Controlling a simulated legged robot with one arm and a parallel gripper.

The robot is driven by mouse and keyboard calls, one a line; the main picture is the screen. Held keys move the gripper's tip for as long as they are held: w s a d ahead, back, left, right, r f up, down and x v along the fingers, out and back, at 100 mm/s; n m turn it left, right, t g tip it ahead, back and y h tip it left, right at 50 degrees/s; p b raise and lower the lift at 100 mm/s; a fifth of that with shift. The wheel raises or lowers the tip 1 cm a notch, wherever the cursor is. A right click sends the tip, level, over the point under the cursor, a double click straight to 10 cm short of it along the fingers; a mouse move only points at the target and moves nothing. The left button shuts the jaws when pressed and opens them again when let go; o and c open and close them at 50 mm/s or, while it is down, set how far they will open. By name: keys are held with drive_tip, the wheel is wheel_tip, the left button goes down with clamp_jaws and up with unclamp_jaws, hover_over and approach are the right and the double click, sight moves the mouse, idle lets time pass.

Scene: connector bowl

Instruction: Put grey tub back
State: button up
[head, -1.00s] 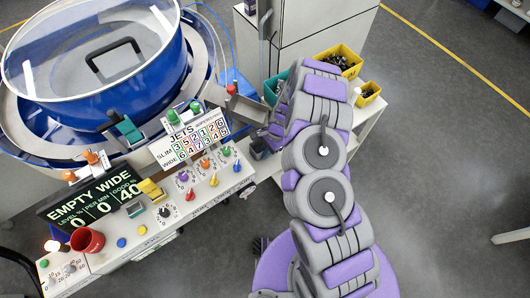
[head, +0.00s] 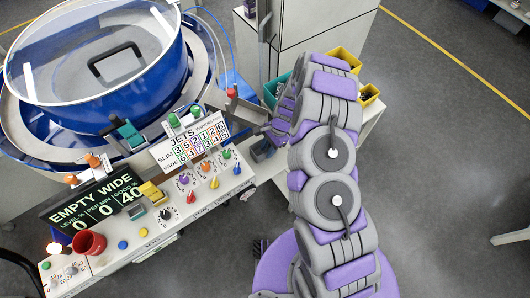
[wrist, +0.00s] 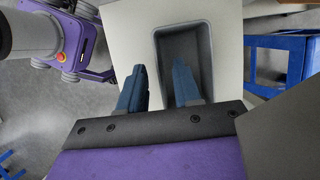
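The grey tub (wrist: 188,38) is a deep, rounded rectangular container, seen from above in the wrist view on a pale surface. My gripper (wrist: 160,68) has its two blue fingers spread apart. The right finger reaches over or into the tub's opening and the left finger is outside, so the tub's left wall lies between them. I cannot tell whether either finger touches the wall. In the head view a small part of a grey tub (head: 262,152) shows beside the console, left of my arm. The fingers are mostly hidden by the arm there.
A teal bin (head: 270,92) and yellow bins (head: 345,58) with parts stand behind my arm, partly covered. The control console (head: 150,225) with knobs and a red cup (head: 89,243) is on the left, near the blue bowl (head: 100,85).

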drive_tip(key=p+v, duration=0.1)
drive_tip(key=v, duration=0.7)
idle(0.5)
